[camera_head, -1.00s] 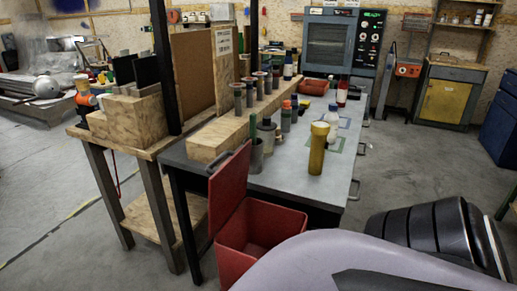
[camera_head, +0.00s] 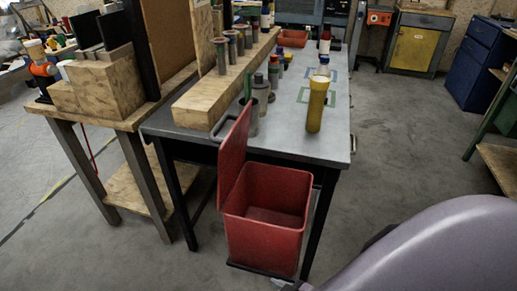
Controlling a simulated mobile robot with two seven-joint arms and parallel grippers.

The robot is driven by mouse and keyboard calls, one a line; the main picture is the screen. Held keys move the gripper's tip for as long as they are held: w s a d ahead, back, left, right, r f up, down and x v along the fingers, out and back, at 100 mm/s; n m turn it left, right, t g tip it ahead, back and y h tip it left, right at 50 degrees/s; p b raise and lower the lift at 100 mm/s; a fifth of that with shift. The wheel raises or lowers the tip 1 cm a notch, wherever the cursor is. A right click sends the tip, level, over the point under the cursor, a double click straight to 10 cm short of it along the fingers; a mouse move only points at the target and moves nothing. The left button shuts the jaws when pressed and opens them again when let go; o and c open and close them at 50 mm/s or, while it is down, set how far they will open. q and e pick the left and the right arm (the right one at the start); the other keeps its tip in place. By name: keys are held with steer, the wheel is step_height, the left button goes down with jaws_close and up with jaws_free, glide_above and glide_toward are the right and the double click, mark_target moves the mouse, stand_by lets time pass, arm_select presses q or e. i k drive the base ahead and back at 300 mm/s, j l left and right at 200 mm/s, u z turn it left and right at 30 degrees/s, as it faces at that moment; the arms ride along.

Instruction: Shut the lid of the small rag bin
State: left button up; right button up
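The small red rag bin (camera_head: 268,240) stands on the floor at the front edge of the grey table, low in the middle of the head view. Its red lid (camera_head: 234,153) is open, standing nearly upright along the bin's left side. The lid's top edge reaches above the tabletop, close to a grey cup there. The bin's inside shows, and it looks empty. A smooth purple-grey link of my own fills the bottom right corner. Neither gripper can be made out.
The grey table (camera_head: 215,150) holds a yellow cylinder (camera_head: 315,105), several bottles and a long wooden block (camera_head: 215,95). A wooden bench (camera_head: 125,120) stands to the left. Open floor lies right of the bin, with a blue cabinet (camera_head: 475,65) farther back.

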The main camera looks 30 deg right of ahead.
mark_target(232, 151)
steer(key=i+j+z, duration=0.15)
steer(key=z, duration=0.25)
steer(key=i+j+z, duration=0.15)
steer(key=j+z, duration=0.3)
steer(key=i+j+z, duration=0.1)
steer(key=z, duration=0.3)
steer(key=j+z, duration=0.4)
steer(key=i+j+z, duration=0.55)
steer(key=k+j, duration=0.05)
steer(key=j, duration=0.05)
